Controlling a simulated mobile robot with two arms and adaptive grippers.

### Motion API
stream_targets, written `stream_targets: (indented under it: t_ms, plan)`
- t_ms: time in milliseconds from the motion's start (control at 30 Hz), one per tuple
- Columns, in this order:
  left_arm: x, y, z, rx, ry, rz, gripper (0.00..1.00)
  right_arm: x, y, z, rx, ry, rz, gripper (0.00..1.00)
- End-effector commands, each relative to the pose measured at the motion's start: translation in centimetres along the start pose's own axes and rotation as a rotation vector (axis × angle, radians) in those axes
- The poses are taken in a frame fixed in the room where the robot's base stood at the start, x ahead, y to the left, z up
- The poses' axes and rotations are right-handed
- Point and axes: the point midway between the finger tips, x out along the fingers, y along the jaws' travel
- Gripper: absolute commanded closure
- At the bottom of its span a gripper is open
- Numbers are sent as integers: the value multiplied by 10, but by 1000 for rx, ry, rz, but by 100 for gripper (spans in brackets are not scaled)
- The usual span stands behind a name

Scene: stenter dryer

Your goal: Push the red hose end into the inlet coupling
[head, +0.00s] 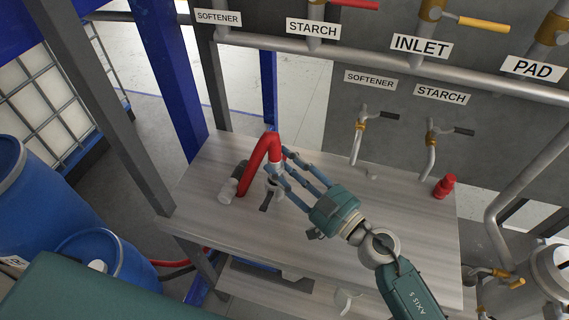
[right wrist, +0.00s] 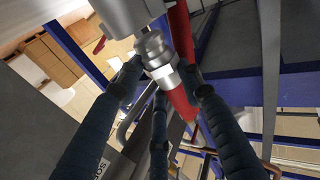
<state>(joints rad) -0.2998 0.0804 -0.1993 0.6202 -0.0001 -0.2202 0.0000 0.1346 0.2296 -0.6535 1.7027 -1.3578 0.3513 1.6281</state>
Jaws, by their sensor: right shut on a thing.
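The red hose (head: 257,163) arches over the left part of the wooden table, one leg going down to a pale fitting at the left. Its other end comes down at my right gripper (head: 278,166), whose blue fingers are closed around it. In the right wrist view, a silver metal fitting (right wrist: 158,52) sits between the fingers (right wrist: 158,85), with red hose beside it. A small grey fitting with a dark lever (head: 265,203) is just below the fingertips in the head view. I cannot tell whether it is the inlet coupling or whether the hose end touches it. My left gripper is out of view.
The wooden table (head: 380,215) is mostly clear on the right, with a red fitting (head: 445,187) near its right edge. Pipes with valves and an INLET label (head: 421,46) run behind it. Blue drums (head: 95,255) stand at the left.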

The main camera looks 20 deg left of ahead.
Motion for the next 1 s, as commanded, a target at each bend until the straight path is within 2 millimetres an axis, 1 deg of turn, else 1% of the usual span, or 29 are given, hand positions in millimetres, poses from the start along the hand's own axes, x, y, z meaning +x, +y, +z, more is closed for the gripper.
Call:
stream_targets:
  t_ms: [100, 400, 1000]
  plan:
    - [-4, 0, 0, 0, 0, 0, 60, 0, 0, -2, 1, 1, 0, 94]
    - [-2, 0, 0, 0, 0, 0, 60, 0, 0, 0, 0, 2, 0, 94]
    - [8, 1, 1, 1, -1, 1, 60, -1, 0, 15, 0, 1, 0, 94]
